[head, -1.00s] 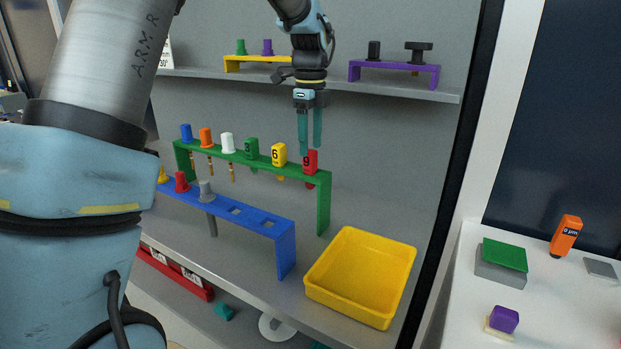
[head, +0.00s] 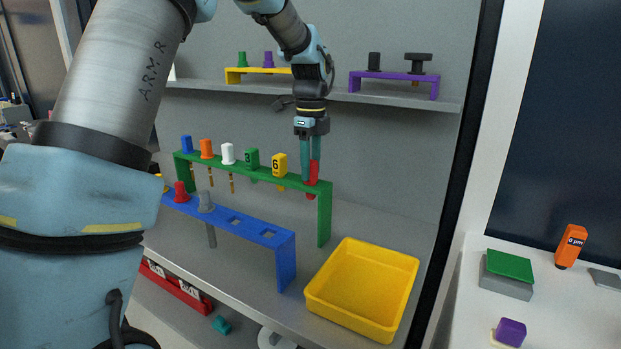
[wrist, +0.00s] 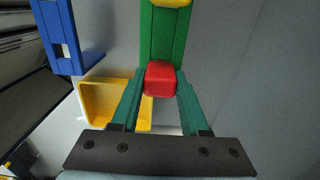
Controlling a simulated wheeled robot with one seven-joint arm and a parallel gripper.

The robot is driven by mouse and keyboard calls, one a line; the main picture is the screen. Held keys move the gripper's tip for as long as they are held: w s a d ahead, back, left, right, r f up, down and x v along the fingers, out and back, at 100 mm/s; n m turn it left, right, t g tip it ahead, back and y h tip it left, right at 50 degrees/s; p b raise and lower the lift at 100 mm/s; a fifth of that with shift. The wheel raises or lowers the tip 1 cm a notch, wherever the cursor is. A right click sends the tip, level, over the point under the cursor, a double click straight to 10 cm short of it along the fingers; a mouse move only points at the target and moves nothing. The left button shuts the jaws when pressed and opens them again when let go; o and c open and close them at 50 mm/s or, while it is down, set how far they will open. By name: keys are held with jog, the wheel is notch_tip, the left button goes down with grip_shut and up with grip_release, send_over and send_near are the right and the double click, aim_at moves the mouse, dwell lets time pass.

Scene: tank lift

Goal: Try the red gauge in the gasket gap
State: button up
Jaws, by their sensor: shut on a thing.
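The red gauge (head: 314,172) stands at the right end of the green rack (head: 324,215), its lower end showing below the rack's top bar. My gripper (head: 310,165) comes down from above and is shut on the red gauge. In the wrist view the red gauge's top (wrist: 160,78) sits between the two teal fingers, over the end of the green rack (wrist: 163,38). I cannot clearly make out a gasket gap; a grey block with a green top (head: 508,268) stands on the white bench at right.
A yellow-handled gauge (head: 279,164) stands just left of the red one, with several others beyond. A blue rack (head: 287,262) is in front, and an open yellow tray (head: 360,290) at right. A shelf (head: 335,92) with small racks runs above. An orange gauge (head: 571,246) stands on the bench.

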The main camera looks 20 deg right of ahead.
grip_shut()
jog(key=shift+r+p, duration=3.35)
jog(key=shift+r, duration=0.45)
